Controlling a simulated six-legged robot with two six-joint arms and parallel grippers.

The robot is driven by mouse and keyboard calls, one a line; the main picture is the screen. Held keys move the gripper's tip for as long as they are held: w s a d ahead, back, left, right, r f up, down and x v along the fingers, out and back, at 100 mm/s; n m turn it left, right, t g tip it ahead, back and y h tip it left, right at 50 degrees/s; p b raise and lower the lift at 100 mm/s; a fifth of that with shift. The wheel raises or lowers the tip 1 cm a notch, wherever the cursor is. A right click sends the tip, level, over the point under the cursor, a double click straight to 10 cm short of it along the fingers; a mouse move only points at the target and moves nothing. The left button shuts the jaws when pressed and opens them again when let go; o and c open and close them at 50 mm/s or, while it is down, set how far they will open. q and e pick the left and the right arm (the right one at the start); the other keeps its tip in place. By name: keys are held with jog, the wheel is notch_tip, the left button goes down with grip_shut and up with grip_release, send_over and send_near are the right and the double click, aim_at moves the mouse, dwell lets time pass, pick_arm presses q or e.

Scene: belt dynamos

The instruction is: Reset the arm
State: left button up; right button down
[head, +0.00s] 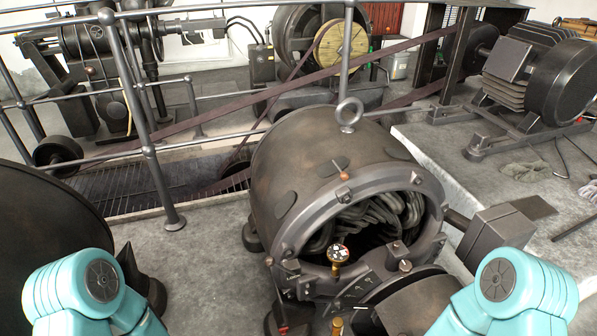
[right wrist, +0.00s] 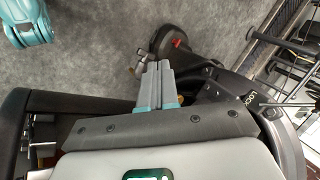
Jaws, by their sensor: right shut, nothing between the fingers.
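My two teal arms show at the bottom of the head view, the left arm (head: 95,290) at the lower left and the right arm (head: 510,290) at the lower right. Only their rounded upper parts are in that picture, and neither gripper shows there. In the right wrist view my right gripper (right wrist: 157,68) is shut, its grey fingers side by side with nothing between them. It is over the grey floor, with dark round parts close by. My left gripper is out of sight.
A large open dynamo housing (head: 315,175) with coils inside stands centre in front of me. Grey railings (head: 145,120) and a floor pit (head: 150,185) lie behind. A motor (head: 535,80) sits on a raised slab at right. Bare floor (head: 190,270) shows at left centre.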

jog(key=s+d+f+n+g+h, duration=0.1)
jog(key=s+f+n+g, duration=0.1)
jog(key=s+n+g, duration=0.35)
notch_tip(320, 180, up, 22)
jog(key=s+m+t+p, duration=0.1)
jog(key=m+t+p, duration=0.1)
jog(key=p, duration=2)
jog(key=shift+s+d, duration=0.2)
jog(key=shift+s, duration=0.1)
